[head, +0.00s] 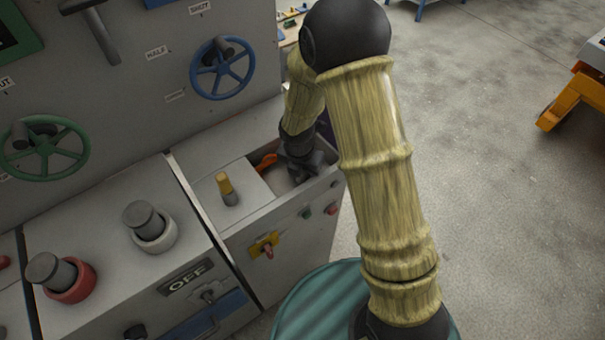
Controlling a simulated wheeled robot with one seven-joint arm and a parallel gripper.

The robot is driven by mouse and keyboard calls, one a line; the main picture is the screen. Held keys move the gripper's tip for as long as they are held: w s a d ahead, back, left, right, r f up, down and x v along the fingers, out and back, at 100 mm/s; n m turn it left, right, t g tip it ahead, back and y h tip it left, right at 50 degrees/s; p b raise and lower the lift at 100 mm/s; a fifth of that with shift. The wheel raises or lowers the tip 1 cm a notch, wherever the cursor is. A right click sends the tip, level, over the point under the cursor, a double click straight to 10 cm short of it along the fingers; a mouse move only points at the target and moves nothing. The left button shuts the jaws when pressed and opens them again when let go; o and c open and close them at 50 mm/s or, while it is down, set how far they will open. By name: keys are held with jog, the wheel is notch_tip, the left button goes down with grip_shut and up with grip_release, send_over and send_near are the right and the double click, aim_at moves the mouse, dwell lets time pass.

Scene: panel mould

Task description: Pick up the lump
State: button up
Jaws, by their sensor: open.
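My gripper (302,174) is open and reaches down into an open-topped recess (335,162) at the right end of the grey panel's ledge. An orange piece (265,163) shows in the recess, just left of the gripper and partly hidden by the recess edge. I cannot tell whether this piece is the lump. No other lump can be made out; the gripper and arm hide part of the recess floor. Nothing can be seen between the fingers.
On the ledge left of the recess stands a yellow-topped lever (225,186). Capped knobs (150,225), a blue wheel (222,70) and a green wheel (45,148) stick out from the panel. An orange-framed cart (575,100) stands far right. The concrete floor between is clear.

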jog(key=shift+c, duration=0.4)
jog(key=c, duration=0.7)
notch_tip(320, 180, up, 10)
jog(key=shift+r, duration=0.1)
dwell(0.3)
